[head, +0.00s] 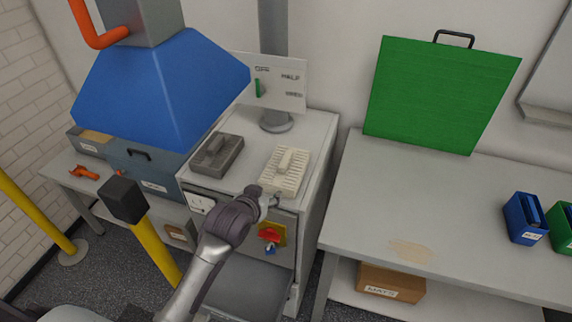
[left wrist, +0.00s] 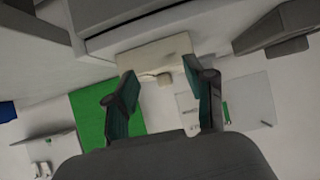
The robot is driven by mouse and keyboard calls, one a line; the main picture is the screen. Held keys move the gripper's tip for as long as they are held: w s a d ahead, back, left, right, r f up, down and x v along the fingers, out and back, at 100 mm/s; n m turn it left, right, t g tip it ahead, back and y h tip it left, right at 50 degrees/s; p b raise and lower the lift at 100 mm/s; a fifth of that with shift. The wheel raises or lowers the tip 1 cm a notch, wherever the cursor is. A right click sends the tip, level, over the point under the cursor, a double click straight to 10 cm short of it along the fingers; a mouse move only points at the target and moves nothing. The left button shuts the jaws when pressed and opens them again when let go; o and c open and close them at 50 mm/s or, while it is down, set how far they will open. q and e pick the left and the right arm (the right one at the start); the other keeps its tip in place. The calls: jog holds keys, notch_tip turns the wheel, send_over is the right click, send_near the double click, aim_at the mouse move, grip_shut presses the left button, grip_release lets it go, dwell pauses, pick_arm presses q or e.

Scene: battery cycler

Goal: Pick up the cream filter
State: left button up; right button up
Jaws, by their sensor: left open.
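The cream filter (head: 278,181), a ribbed slab with a raised handle, lies on top of the grey cabinet (head: 312,135) near its front right. In the left wrist view the cream filter (left wrist: 150,58) shows beyond my fingers, roughly between them. My left gripper (head: 266,197) is at the cabinet's front edge, just in front of the filter. In the left wrist view its two fingers (left wrist: 165,88) are apart with nothing held. I cannot tell the exact gap to the filter. My right gripper is not in view.
A dark grey filter (head: 216,156) lies left of the cream one. A sign on a stand (head: 277,95) is behind. A blue hood (head: 160,90) hangs at left. A red knob (head: 269,235) is below the gripper on the cabinet front. The table (head: 440,200) at right has free room.

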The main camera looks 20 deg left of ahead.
pick_arm(q)
jog(key=t, duration=0.1)
send_near(285, 160)
jog(key=shift+w+a+f+p, duration=0.25)
jog(key=shift+w+a+p, duration=0.3)
jog(key=shift+w+a, duration=0.1)
jog(key=x, duration=0.4)
jog(key=shift+s+d, duration=0.1)
jog(key=shift+d, duration=0.15)
jog(key=shift+w+f+p, duration=0.15)
jog(key=shift+w+p, duration=0.15)
jog(key=shift+p, duration=0.05)
jog(key=shift+w+d, duration=0.1)
jog(key=shift+w, duration=0.15)
jog(key=x, duration=0.1)
jog(key=p+x, duration=0.1)
jog(key=x, duration=0.2)
jog(key=shift+w+d+f+p, duration=0.2)
jog(key=shift+w+d+p, duration=0.05)
jog(key=shift+d+p, duration=0.1)
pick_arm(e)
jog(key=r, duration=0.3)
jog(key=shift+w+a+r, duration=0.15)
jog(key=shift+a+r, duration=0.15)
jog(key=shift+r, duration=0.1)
pick_arm(q)
jog(key=shift+c, duration=0.2)
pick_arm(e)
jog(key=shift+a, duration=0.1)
